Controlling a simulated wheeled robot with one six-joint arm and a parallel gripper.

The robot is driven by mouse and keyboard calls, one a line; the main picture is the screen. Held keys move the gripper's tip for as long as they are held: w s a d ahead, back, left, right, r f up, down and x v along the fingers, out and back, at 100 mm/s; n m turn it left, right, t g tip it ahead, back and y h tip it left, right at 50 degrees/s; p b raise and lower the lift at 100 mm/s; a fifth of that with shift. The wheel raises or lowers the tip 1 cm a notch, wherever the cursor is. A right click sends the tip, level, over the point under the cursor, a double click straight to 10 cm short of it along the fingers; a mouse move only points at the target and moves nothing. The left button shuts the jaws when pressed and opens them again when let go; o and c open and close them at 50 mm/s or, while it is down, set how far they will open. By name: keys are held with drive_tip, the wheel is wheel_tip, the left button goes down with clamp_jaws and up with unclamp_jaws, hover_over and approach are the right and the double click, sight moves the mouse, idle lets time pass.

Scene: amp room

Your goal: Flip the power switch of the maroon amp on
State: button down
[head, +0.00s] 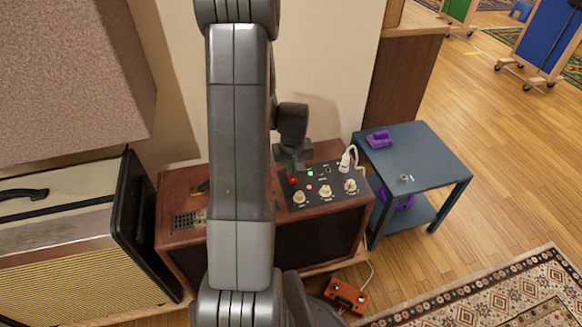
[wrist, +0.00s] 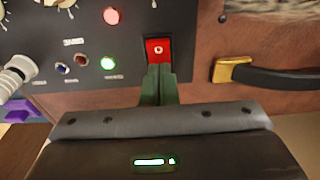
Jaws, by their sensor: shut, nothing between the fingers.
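The maroon amp (head: 172,187) stands on the floor against the wall, partly hidden behind my arm. Its black control panel (head: 335,173) faces up and carries cream knobs and small lamps. The red power switch (head: 293,181) is at the panel's left end; in the wrist view the red rocker (wrist: 158,48) shows a round mark. My gripper (head: 292,170) is shut and empty over that end of the panel. In the wrist view its fingertips (wrist: 160,70) are at the switch's lower edge; I cannot tell whether they touch. A green lamp (wrist: 108,63) and a red lamp (wrist: 111,16) glow beside it.
A white plug (head: 347,158) stands in the panel's right part. A blue side table (head: 425,155) with purple items is to the right. A cream amp (head: 75,260) is to the left. An orange pedal (head: 345,294) lies on the floor in front. The amp's handle (wrist: 275,78) is nearby.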

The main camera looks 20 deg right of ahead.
drive_tip(key=shift+s+r, duration=0.1)
drive_tip(key=shift+s, duration=0.5)
wheel_tip(320, 180, up, 14)
drive_tip(key=w+p, duration=0.1)
drive_tip(key=p, duration=0.4)
drive_tip(key=shift+w, duration=0.4)
